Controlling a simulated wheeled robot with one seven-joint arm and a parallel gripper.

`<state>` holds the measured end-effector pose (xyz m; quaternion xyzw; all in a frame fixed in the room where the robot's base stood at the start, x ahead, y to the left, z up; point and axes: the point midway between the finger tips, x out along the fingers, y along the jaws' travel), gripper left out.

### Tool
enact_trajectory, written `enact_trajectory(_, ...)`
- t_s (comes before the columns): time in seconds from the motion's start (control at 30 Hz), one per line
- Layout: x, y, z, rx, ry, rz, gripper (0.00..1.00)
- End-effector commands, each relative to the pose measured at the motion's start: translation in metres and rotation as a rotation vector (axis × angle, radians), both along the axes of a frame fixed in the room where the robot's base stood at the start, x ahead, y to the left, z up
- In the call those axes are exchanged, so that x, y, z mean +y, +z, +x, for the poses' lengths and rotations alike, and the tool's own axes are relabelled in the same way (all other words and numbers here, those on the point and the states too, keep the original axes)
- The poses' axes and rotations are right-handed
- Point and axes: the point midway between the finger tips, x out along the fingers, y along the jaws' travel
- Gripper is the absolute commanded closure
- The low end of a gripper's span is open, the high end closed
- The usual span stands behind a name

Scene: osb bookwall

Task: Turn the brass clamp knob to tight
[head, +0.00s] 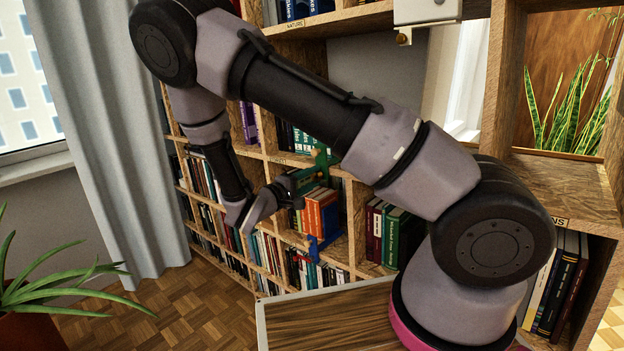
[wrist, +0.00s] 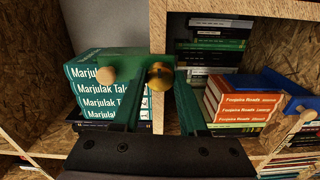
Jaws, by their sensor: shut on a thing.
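In the head view my gripper (head: 291,186) points at the shelf front. The mark or angle of the knob cannot be read.
A pale wooden knob (wrist: 105,75) is left of the brass one. Teal books (wrist: 105,98) stand left, orange books (wrist: 240,105) right. A blue clamp (wrist: 300,104) is at the right.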

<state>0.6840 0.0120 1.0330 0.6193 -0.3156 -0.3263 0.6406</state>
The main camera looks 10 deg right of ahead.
Motion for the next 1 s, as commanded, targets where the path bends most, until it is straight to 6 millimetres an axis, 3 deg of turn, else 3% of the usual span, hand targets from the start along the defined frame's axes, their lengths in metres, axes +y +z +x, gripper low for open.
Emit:
enact_trajectory(0.5,0.0002,-0.0008,-0.0008,-0.352,0.000,0.257,1.00)
enact_trajectory(1.0,0.0004,-0.0011,-0.0008,-0.487,0.000,0.356,1.00)
